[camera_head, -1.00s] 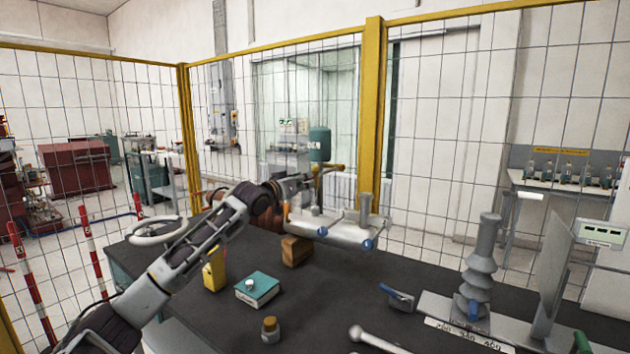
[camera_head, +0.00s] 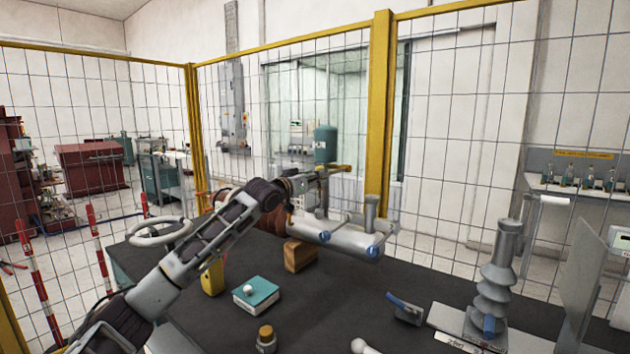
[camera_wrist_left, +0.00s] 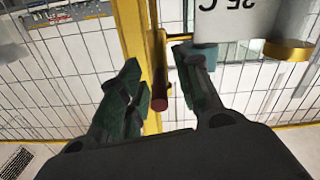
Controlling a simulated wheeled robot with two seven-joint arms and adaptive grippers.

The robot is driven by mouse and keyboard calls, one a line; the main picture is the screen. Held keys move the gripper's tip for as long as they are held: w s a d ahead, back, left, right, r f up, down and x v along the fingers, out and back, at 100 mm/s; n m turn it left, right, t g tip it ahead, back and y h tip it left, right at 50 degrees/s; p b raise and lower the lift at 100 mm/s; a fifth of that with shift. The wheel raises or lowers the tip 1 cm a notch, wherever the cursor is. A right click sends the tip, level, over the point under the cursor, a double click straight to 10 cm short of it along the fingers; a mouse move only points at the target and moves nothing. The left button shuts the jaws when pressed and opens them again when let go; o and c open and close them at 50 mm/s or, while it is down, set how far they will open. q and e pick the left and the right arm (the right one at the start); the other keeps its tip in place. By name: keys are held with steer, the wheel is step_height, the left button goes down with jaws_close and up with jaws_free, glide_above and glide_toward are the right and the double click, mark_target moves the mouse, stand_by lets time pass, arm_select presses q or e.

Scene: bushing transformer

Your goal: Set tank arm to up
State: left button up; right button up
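The tank is a green cylinder (camera_head: 325,143) above a silver horizontal vessel (camera_head: 345,241). A yellow-brass piece (camera_head: 341,168) sticks out to the right just below the cylinder. My left gripper (camera_head: 317,174) is right below the cylinder. In the left wrist view, the open fingers of my left gripper (camera_wrist_left: 165,88) stand on either side of a dark red rod (camera_wrist_left: 160,95), apparently the tank arm's handle, with gaps visible. A pale cylinder (camera_wrist_left: 236,20) with upside-down lettering is at the upper right, above a yellow fitting (camera_wrist_left: 288,49). My right gripper is out of view.
The dark table (camera_head: 340,308) holds a wooden block (camera_head: 299,255), a teal box (camera_head: 256,293), a small yellow-capped jar (camera_head: 266,338), and a grey ribbed insulator (camera_head: 496,275). A white handwheel (camera_head: 160,232) is at the left. A yellow-framed mesh fence (camera_head: 381,110) stands behind.

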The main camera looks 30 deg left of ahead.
arm_select(q)
steer(key=shift+c, duration=0.3)
steer(key=shift+r, duration=0.1)
jaws_close()
steer(key=shift+s, duration=0.2)
